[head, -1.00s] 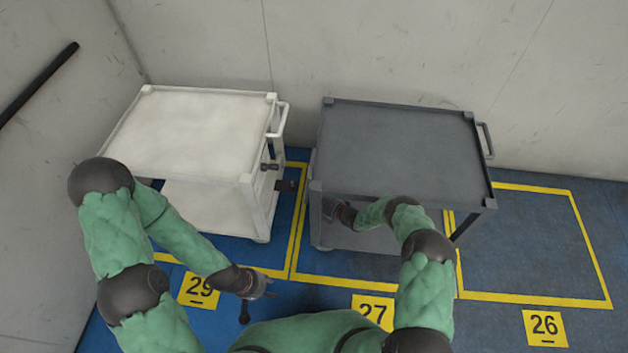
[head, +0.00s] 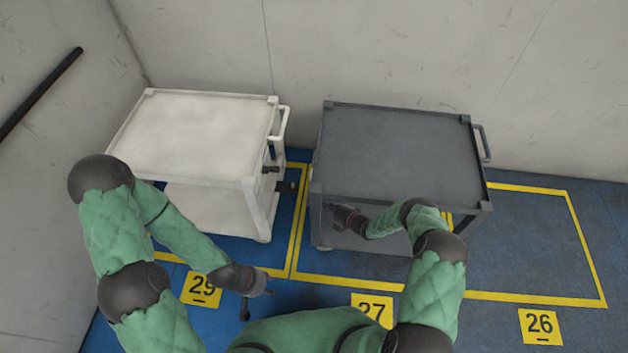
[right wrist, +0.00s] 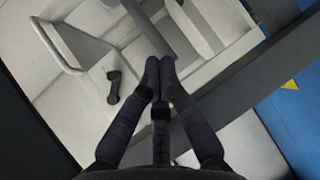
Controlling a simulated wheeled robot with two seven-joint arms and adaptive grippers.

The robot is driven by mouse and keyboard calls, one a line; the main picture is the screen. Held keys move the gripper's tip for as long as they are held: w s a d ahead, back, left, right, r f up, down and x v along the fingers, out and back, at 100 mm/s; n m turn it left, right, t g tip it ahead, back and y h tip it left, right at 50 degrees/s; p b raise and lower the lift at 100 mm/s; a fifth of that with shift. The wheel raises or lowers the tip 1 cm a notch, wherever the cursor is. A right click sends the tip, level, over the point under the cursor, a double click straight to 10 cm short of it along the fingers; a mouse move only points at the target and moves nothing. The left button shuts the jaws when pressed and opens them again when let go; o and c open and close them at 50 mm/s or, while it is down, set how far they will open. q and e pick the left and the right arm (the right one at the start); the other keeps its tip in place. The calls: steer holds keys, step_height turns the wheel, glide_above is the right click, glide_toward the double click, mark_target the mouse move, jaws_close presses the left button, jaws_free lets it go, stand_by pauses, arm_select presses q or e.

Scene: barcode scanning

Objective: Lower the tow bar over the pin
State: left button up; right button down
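The dark grey tow bar (right wrist: 146,30) runs down to my right fingertips in the right wrist view. My right gripper (right wrist: 160,72) has its fingers nearly together and appears shut on the bar's end. In the head view this gripper (head: 337,210) is under the grey cart (head: 400,150), by its left side. A dark upright peg (right wrist: 115,86), which may be the pin, stands left of the fingertips, apart from them. A dark hitch part (head: 287,187) juts from the right side of the white cart (head: 195,135). My left gripper (head: 258,298) is open and empty near the floor.
The white cart's handle (right wrist: 60,45) is at upper left in the right wrist view. A narrow gap separates the carts. Bay 26 (head: 530,245), right of the grey cart, is empty floor. Walls stand behind and left.

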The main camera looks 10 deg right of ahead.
steer(key=p+v, duration=0.2)
steer(key=v, duration=0.4)
stand_by(0.3)
stand_by(0.4)
